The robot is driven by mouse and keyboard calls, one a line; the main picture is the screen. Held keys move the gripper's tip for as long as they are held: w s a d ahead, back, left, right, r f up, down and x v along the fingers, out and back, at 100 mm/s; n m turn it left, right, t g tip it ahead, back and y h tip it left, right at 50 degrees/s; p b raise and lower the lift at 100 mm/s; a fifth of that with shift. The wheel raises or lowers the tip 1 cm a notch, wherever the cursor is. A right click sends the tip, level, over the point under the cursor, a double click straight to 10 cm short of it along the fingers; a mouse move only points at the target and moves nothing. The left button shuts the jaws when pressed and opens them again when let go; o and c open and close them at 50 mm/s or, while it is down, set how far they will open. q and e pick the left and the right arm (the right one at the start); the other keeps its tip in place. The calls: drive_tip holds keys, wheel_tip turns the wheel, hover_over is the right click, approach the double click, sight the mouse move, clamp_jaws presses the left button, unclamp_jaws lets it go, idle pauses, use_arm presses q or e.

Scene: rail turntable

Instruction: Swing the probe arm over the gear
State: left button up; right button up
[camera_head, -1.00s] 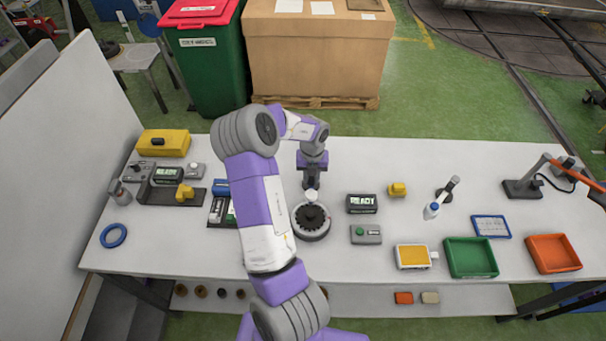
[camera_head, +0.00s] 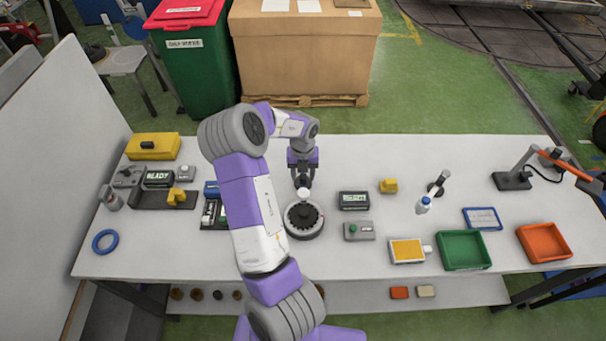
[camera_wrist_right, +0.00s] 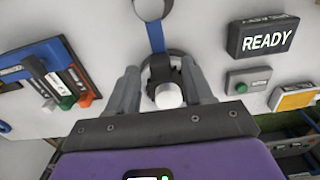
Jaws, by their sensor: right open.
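The black toothed gear (camera_head: 303,218) sits on a round grey base on the table, in front of my right gripper (camera_head: 303,182). The gripper points down and is open. In the right wrist view a white cap (camera_wrist_right: 168,95) lies between its two spread fingers (camera_wrist_right: 160,72); I cannot tell whether they touch it. A blue bar (camera_wrist_right: 154,36) runs from a grey disc to a black part by the cap; this looks like the probe arm. Part of a dark ring shows behind, and the gear itself is mostly hidden there. My left gripper is not in view.
Right of the gear stand a small black display (camera_head: 354,200) and a grey button box (camera_head: 359,231). A tool rack (camera_head: 212,213) stands left, partly behind my arm. Green (camera_head: 463,250) and orange (camera_head: 544,243) trays are farther right. The table front-left is clear apart from a blue ring (camera_head: 105,242).

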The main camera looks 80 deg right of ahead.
wheel_tip(320, 180, up, 7)
drive_tip(key=shift+f+p, duration=0.15)
drive_tip(key=shift+p, duration=0.35)
